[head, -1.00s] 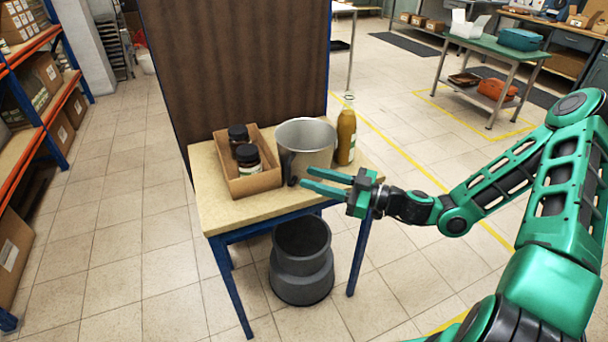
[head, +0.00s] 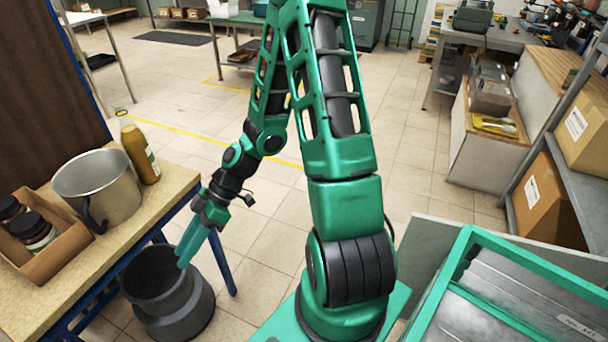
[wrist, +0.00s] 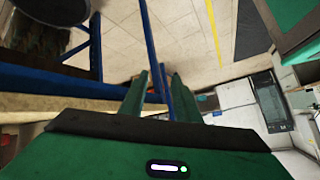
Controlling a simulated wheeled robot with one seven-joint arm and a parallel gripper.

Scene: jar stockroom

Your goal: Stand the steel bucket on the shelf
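The steel bucket (head: 108,190) stands upright on the light wooden table top (head: 140,225) at the left of the head view. Its dark handle hangs down its near side. My gripper (head: 183,262) points downward to the right of the bucket, just off the table's right edge in that view, and does not touch the bucket. In the wrist view the two green fingers (wrist: 160,75) are apart with nothing between them. The bucket is not clearly seen in the wrist view.
A cardboard box (head: 50,250) with dark-lidded jars and an amber bottle (head: 139,150) stand beside the bucket. A dark grey bin (head: 180,312) is on the floor below. A shelf unit with cartons (head: 545,205) is at the right. Open floor lies behind my arm.

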